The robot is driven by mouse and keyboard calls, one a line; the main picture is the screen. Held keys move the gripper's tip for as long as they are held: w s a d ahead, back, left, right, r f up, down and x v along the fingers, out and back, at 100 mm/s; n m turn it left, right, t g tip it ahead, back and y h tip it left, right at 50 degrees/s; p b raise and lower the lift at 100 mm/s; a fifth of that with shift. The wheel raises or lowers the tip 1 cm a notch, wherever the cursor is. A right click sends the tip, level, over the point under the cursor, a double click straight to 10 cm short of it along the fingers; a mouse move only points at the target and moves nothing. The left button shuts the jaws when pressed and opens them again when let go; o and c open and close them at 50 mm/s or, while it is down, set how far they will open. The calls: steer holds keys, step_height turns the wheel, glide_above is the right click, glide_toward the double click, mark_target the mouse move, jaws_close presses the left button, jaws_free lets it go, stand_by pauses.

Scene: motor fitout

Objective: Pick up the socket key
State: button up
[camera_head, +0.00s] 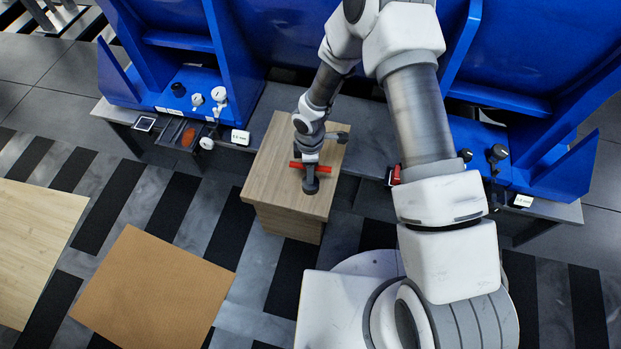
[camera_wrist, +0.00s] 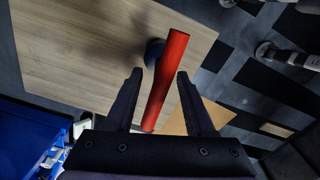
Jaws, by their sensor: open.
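The socket key has a red bar handle (camera_head: 316,168), which lies across the wooden cabinet top just below my wrist in the head view. A dark round part (camera_head: 310,184) shows beside it. In the wrist view the red bar (camera_wrist: 166,80) runs lengthwise between the two black fingers of my gripper (camera_wrist: 160,76), with a gap visible on each side near the tips. The dark round part (camera_wrist: 154,52) is partly behind the bar. My gripper is open around the bar. How far the fingers reach down past it I cannot tell.
The wooden cabinet top (camera_head: 267,170) is otherwise mostly clear. Blue bays with gauges (camera_head: 219,94) and dark fittings (camera_head: 497,153) stand behind on a grey bench. A brown board (camera_head: 153,288) and a pale wooden top (camera_head: 30,235) lie at the left.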

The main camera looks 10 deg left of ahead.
step_height(320, 180, down, 3)
steer(key=shift+d+b, duration=0.1)
steer(key=shift+b, duration=0.25)
steer(key=shift+c, duration=0.2)
jaws_close()
stand_by(1.0)
